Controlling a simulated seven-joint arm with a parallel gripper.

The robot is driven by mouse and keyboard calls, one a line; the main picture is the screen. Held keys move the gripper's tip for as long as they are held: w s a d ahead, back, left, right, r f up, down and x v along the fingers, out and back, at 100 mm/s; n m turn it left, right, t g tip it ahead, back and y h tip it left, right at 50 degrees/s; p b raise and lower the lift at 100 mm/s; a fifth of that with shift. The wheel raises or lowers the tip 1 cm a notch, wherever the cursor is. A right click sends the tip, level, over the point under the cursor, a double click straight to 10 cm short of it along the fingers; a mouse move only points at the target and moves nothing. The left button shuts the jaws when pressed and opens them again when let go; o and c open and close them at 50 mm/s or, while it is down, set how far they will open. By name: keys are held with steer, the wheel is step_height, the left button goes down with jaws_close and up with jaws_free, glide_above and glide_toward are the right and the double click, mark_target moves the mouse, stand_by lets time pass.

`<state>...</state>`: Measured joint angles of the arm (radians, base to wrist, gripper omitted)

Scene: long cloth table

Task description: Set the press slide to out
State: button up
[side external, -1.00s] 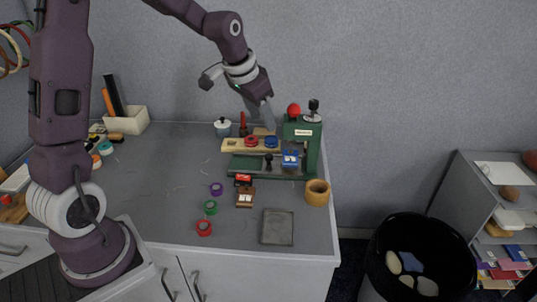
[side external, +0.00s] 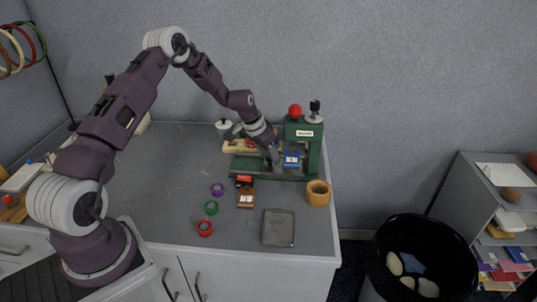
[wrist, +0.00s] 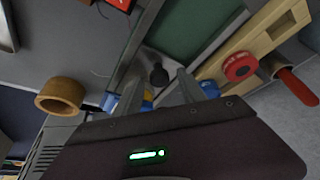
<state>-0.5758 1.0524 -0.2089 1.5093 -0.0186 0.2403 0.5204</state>
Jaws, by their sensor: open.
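The green press (side external: 313,150) stands at the table's back right, with a red ball and a black knob on top. Its low grey slide (side external: 248,163) runs along the front base, and a blue block (side external: 291,159) sits at its right part. My gripper (side external: 273,160) is down at the slide, just left of the blue block. In the wrist view a small black knob (wrist: 158,74) shows between my open fingers (wrist: 160,82). I cannot tell whether a finger touches it. The side view hides the knob behind my gripper. Blue parts show behind the fingers in the wrist view.
A wooden rack (side external: 238,147) with a red disc (wrist: 240,67) lies close behind the slide. A small brown box (side external: 245,198), coloured rings (side external: 211,208) and a grey slab (side external: 278,228) lie in front.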

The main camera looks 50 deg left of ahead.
jaws_close()
stand_by(1.3)
